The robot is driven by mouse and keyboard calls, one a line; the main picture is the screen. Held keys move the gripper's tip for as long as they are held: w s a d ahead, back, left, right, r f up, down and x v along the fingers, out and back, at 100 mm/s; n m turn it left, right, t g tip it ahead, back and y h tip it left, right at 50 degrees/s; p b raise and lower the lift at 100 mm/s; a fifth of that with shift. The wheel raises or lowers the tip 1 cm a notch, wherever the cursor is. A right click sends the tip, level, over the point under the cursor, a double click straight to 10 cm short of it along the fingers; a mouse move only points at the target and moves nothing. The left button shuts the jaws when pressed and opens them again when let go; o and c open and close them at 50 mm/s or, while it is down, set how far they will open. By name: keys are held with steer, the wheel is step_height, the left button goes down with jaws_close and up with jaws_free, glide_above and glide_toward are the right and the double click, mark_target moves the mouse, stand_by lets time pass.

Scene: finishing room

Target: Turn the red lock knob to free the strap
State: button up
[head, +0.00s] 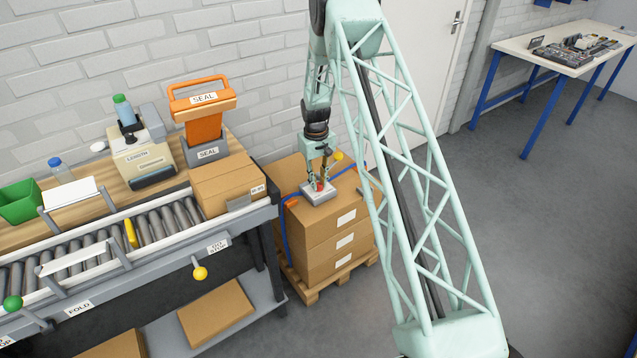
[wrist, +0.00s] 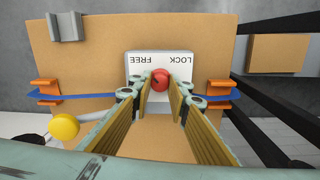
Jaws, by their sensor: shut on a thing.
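The red lock knob (wrist: 160,80) sits on a pale plate (wrist: 183,62) marked FREE and LOCK, which reads upside down in the wrist view. My gripper (wrist: 160,88) is shut on the knob, with one finger on each side of it. In the head view my gripper (head: 321,178) reaches down onto the plate on top of the stacked cartons (head: 330,232). The blue strap (wrist: 78,97) runs across the top carton through orange corner pieces (wrist: 47,90) and passes by the plate. The knob's pointer direction is hard to make out.
A yellow ball-ended lever (wrist: 64,126) stands close beside my gripper. A grey bracket (wrist: 65,27) is at the carton's edge. The roller conveyor (head: 150,228) with a carton (head: 225,183) lies left of the stack. The floor to the right is clear.

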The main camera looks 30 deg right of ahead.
mark_target(318, 184)
steer(key=o, duration=0.8)
steer(key=shift+o, duration=0.2)
steer(key=shift+r, duration=0.2)
step_height(318, 184, up, 12)
steer(key=shift+a+f, duration=0.15)
steer(key=shift+a, duration=0.05)
stand_by(0.7)
